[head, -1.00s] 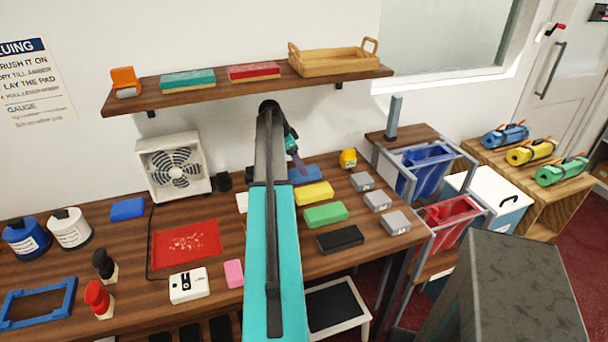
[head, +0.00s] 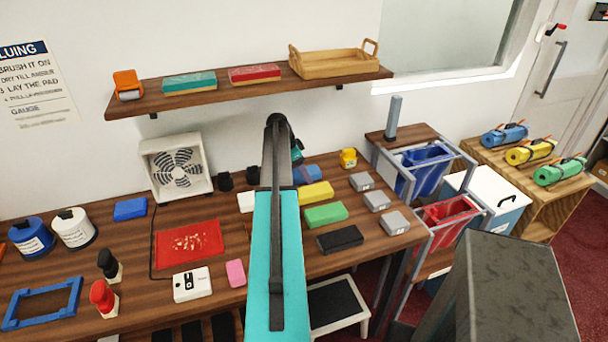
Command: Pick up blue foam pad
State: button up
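A blue foam pad (head: 308,174) lies flat on the wooden counter (head: 330,262), at the back of a row of pads, behind the yellow pad (head: 316,193). My arm covers its left end. My teal and dark arm reaches over the counter from the front. The wrist (head: 297,153) shows just above and left of the blue pad. My gripper's fingers are hidden behind the arm, so their opening and any contact with the pad cannot be seen.
Green (head: 325,215) and black (head: 340,239) pads lie nearer in the row. Grey blocks (head: 377,200) and a small yellow object (head: 348,158) sit to the right. Another blue block (head: 130,209) lies far left, near a fan (head: 177,168). A shelf (head: 250,86) hangs above.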

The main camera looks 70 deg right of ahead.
jog(key=c, duration=1.1)
jog(key=shift+r+b, duration=0.1)
jog(key=shift+b, duration=0.2)
jog(key=shift+s+a+r, duration=0.1)
jog(key=shift+a+r, duration=0.05)
notch_tip(320, 180, up, 6)
jog(key=b, duration=0.3)
jog(key=shift+r, duration=0.25)
jog(key=shift+s+a, duration=0.55)
jog(key=shift+a, duration=0.1)
jog(key=s+a+b, duration=0.1)
jog(key=s+a, duration=0.2)
jog(key=a, duration=0.1)
jog(key=s+a+b, duration=0.2)
jog(key=s+a, duration=0.2)
jog(key=a, duration=0.1)
jog(key=s+a+b, duration=0.1)
jog(key=s+a, duration=0.3)
jog(key=a, duration=0.1)
jog(key=shift+s, duration=0.2)
